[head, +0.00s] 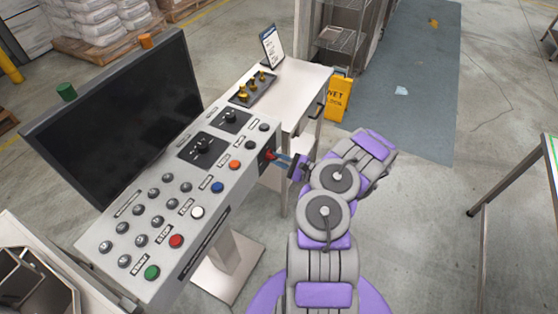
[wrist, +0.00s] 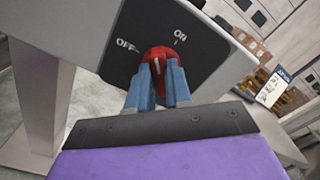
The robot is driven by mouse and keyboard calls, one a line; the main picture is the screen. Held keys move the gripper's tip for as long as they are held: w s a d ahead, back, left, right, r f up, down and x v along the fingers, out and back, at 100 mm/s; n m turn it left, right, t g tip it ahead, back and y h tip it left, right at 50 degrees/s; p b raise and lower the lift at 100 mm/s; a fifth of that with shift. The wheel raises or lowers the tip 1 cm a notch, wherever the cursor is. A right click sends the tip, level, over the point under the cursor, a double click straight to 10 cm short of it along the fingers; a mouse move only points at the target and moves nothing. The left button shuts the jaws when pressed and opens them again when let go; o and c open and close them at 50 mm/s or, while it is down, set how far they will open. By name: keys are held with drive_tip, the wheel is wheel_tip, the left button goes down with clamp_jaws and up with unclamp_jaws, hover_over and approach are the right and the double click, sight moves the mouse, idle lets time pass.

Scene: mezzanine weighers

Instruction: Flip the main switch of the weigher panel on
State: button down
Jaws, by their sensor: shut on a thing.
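The weigher panel (head: 190,208) is a tilted grey console with several round buttons, two dials and a dark screen (head: 125,110) behind them. Its main switch is a red knob (wrist: 158,58) on a black plate (wrist: 200,50) at the panel's right end, marked OFF at left and ON at upper right in the wrist view. My gripper (wrist: 157,72) is shut on the red knob, with a blue-grey finger on each side. The fingers hide part of the knob. In the head view my gripper (head: 280,160) reaches the panel's end from the right.
A light table (head: 300,85) with brass weights on a dark tray (head: 252,90) and a sign (head: 271,46) stands behind the panel. A yellow wet-floor sign (head: 338,97) stands beside it. A metal table edge (head: 520,180) is at right. The floor between is clear.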

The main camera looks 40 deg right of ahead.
drive_tip(key=m+b, duration=0.1)
drive_tip(key=m, duration=0.3)
drive_tip(key=shift+m, duration=0.3)
drive_tip(key=shift+d+m+b, duration=0.2)
drive_tip(key=shift+m+b, duration=0.15)
drive_tip(key=shift+m, duration=1.55)
drive_tip(key=c, duration=1)
unclamp_jaws()
drive_tip(key=shift+d, duration=0.1)
drive_tip(key=shift+c, duration=0.2)
drive_tip(key=p+v, duration=0.2)
drive_tip(key=v, duration=1.5)
drive_tip(key=shift+d, duration=0.1)
